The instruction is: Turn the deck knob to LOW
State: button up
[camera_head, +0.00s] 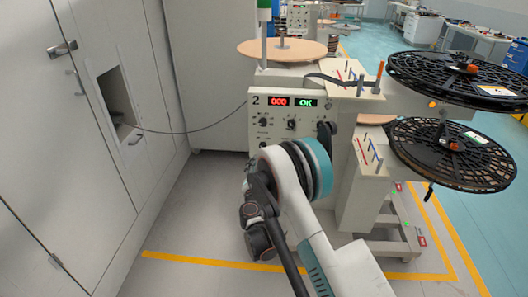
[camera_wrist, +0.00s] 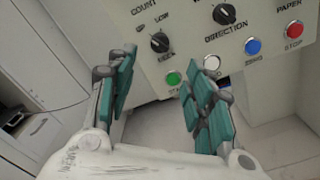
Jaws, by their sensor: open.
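A black knob (camera_wrist: 160,42) sits on the cream panel in the wrist view, with a LOW mark above it. A second black knob (camera_wrist: 224,14), labelled DIRECTION, is up and right. In the head view, the panel (camera_head: 284,133) of station 2 shows small knobs, and my arm covers its lower part and hides the gripper.
Green (camera_wrist: 174,78), white (camera_wrist: 212,62), blue (camera_wrist: 253,46) and red (camera_wrist: 294,29) buttons line the panel's lower edge, close to my fingers. Black reels (camera_head: 460,75) stick out at right. A grey cabinet (camera_head: 100,110) stands at left. Floor between is clear.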

jog(key=w+b, duration=0.3)
jog(key=w, duration=0.8)
jog(key=shift+w+d, duration=0.2)
jog(key=shift+w, duration=0.1)
jog(key=c, duration=1.1)
